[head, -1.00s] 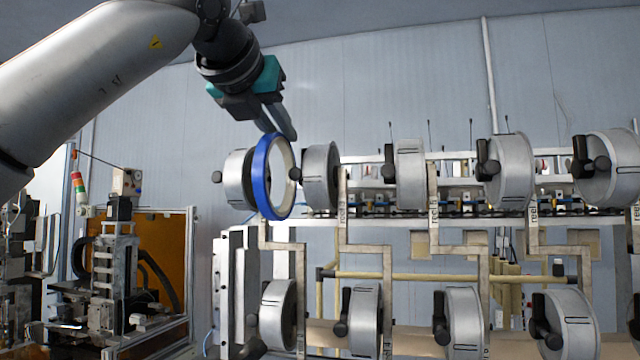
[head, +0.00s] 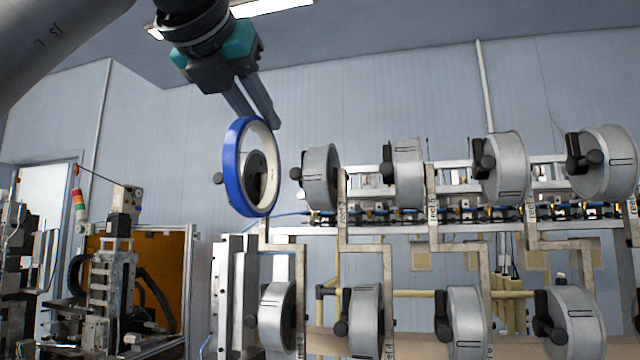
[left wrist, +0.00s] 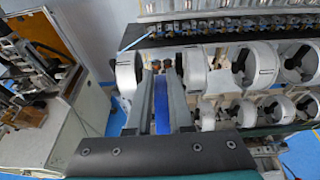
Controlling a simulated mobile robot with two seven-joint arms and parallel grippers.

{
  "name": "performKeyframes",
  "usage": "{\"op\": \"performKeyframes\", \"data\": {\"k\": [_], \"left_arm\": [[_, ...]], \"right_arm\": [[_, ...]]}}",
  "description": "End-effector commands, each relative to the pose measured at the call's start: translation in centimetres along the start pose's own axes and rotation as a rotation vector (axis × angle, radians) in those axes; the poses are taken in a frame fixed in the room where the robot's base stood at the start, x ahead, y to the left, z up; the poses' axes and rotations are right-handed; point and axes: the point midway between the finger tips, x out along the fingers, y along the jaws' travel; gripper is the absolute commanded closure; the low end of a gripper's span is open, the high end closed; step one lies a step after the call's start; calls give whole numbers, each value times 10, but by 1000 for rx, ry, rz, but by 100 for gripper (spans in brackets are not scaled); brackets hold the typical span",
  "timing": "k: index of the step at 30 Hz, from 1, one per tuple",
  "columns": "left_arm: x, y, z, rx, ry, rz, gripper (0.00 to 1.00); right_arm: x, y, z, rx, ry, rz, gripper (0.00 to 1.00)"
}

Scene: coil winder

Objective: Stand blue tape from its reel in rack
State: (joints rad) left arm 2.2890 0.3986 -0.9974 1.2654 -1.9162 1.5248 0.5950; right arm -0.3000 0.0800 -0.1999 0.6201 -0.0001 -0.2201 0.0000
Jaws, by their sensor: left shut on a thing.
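The blue tape (head: 233,168) is a ring with a blue outside and a pale inside, upright in the head view. My left gripper (head: 258,122) comes down from above and is shut on its upper rim. In the left wrist view the tape (left wrist: 161,108) shows edge-on between the two fingers. A grey reel with a dark lever (head: 256,178) shows through the ring at the upper left of the frame. I cannot tell whether the tape is fully clear of it. My right gripper is not in view. I cannot make out the rack.
More grey reels stand in two rows, such as the neighbour (head: 321,175) close to the right of the tape and one below (head: 277,318). A machine with an orange panel (head: 160,270) stands at the left. The space above the upper reels is free.

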Motion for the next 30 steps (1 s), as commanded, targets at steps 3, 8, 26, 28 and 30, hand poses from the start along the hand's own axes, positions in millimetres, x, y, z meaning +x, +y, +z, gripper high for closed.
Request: {"op": "performKeyframes", "data": {"k": [3,8,26,28,30], "left_arm": [[-9,0,-3,0,-4,0,100],[-20,0,-7,0,-3,-1,100],[-60,0,-18,0,-3,0,100],[-65,0,-20,1,-4,-1,100],[-69,0,-21,1,-4,-2,100]], "right_arm": [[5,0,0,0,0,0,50],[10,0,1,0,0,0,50],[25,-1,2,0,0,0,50],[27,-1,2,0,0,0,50],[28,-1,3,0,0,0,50]]}}
